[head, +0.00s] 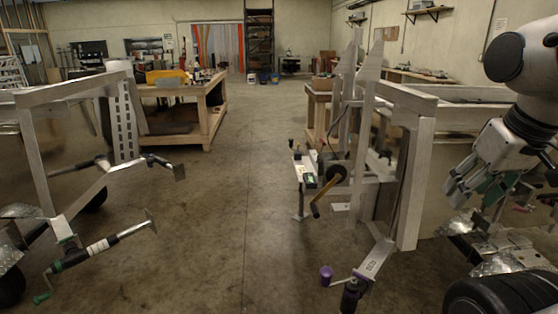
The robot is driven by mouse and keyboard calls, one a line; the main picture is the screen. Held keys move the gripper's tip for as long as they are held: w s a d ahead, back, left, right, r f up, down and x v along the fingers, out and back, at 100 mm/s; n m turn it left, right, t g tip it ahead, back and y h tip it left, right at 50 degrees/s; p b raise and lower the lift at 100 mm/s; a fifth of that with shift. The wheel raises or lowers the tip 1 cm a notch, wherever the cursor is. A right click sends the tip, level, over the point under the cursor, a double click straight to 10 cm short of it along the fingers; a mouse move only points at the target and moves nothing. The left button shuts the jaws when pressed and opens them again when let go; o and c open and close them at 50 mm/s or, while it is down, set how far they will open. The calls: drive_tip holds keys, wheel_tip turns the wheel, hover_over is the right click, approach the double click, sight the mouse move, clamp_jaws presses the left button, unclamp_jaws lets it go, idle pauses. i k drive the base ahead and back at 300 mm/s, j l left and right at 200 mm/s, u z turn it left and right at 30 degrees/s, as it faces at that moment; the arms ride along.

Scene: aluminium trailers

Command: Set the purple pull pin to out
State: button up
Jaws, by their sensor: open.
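A purple knob (326,276) sits on the end of a thin crank of the jack (350,297) at the lower centre right. A small purple part (356,284) shows at the top of this jack; I cannot tell whether it is the pull pin or how far it is out. The jack is at the front of the right trailer's metal tongue (376,256), and its lower part is cut off by the frame. My gripper (452,196) is open and seems empty at the right, above and to the right of the jack, well apart from it.
Another trailer frame (35,160) with a green-handled jack (42,297) stands left. The concrete floor (225,210) between them is clear.

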sight(360, 277)
drive_tip(key=k+l, duration=0.3)
drive_tip(key=k, duration=0.15)
drive_tip(key=k+l, duration=0.25)
drive_tip(key=k, duration=0.2)
drive_tip(key=i+u, duration=0.1)
drive_tip(key=i, duration=0.5)
drive_tip(key=i+l+u, duration=0.1)
drive_tip(key=i, duration=0.5)
drive_tip(key=i+l+z, duration=0.15)
drive_tip(key=l, duration=0.15)
